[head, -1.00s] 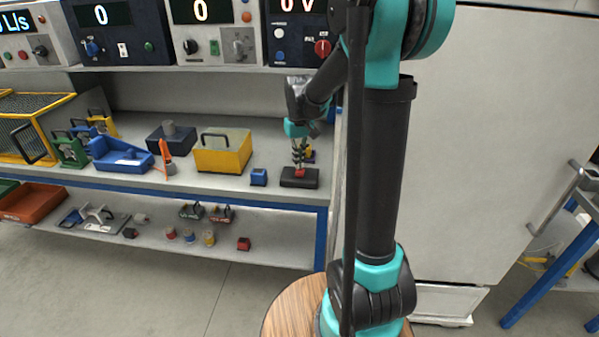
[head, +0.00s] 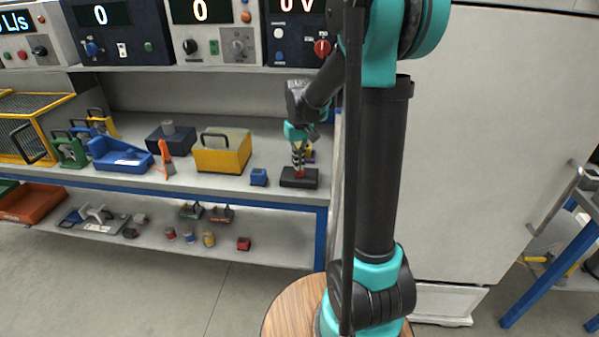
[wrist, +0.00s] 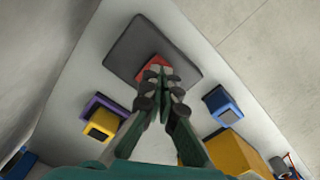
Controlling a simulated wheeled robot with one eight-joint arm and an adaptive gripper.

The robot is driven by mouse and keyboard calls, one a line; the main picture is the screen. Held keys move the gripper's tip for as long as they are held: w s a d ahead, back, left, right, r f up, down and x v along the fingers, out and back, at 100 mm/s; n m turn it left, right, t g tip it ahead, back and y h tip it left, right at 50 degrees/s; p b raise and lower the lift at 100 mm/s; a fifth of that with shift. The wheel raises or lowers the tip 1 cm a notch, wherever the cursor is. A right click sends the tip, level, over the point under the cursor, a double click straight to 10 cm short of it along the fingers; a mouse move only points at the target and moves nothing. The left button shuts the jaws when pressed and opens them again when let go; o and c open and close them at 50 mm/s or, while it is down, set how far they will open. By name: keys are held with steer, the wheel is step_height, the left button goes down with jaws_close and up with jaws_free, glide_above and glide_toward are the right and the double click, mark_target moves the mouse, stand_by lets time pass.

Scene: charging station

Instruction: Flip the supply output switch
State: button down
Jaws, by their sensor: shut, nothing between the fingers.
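My gripper (head: 299,168) is shut and empty, pointing down at the red top (head: 300,174) of a dark flat block (head: 290,181) on the bench shelf. In the wrist view the closed fingertips (wrist: 158,78) overlap the red piece (wrist: 150,66) on the dark block (wrist: 125,47); whether they touch it I cannot tell. On the shelf above, a dark instrument reading "0 V" (head: 278,30) has a red knob (head: 322,47) and a small pale switch (head: 307,55). Which control is the supply output switch I cannot tell.
A small blue block (head: 259,177) and a yellow box (head: 222,155) stand left of my gripper. In the wrist view a purple and yellow piece (wrist: 101,121) lies close by. A tall pale cabinet (head: 490,130) stands to the right.

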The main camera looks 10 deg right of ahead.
mark_target(299, 174)
steer(key=shift+f, duration=1.05)
stand_by(1.1)
steer(key=shift+r, duration=3.5)
steer(key=s+d+f+m+t, duration=0.1)
steer(key=s+f, duration=0.4)
steer(key=s, duration=0.6)
steer(key=s+d+f+m+t, duration=0.1)
steer(key=s+d+f+t, duration=0.2)
steer(key=s, duration=0.8)
step_height(299, 174, down, 3)
steer(key=shift+r, duration=0.1)
